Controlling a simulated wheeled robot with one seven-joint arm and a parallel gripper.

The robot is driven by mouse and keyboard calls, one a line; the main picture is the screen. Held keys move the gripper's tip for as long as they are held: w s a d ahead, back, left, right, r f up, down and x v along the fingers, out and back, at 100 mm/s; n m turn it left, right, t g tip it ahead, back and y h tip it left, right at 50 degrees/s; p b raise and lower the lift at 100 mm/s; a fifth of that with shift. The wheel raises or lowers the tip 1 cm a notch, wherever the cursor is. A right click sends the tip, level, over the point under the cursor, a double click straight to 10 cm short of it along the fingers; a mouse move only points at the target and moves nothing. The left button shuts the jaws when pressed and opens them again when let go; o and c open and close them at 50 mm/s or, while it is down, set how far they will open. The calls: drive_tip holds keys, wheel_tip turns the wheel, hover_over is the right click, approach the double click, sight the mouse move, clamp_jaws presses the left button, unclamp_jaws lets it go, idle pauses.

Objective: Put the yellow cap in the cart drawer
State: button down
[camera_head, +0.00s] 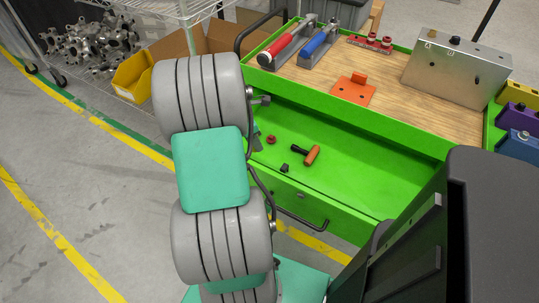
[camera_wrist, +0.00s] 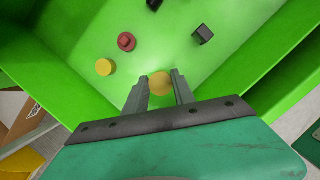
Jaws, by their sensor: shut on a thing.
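The cart drawer (camera_head: 350,188) is pulled open, a bright green tray; its floor and walls also fill much of the wrist view (camera_wrist: 230,75). A second round yellow cap (camera_wrist: 104,67) lies on the drawer floor, left of the fingers. In the head view my arm hides the gripper and both yellow caps. How far the held cap is above the floor I cannot tell.
In the drawer lie a red cap (camera_head: 271,139), a small black block (camera_head: 284,168) and an orange-handled black tool (camera_head: 308,155). The wooden cart top (camera_head: 390,95) above holds clamps and a metal box (camera_head: 456,67). The drawer's right part is clear.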

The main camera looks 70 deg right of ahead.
wheel_tip(320, 180, down, 7)
drive_tip(key=shift+r+b, duration=0.15)
drive_tip(key=shift+b, duration=0.4)
drive_tip(key=c, duration=1)
unclamp_jaws()
drive_tip(key=shift+c, duration=0.2)
drive_tip(key=p+v, duration=0.2)
drive_tip(key=v, duration=1)
drive_tip(key=shift+r, duration=0.15)
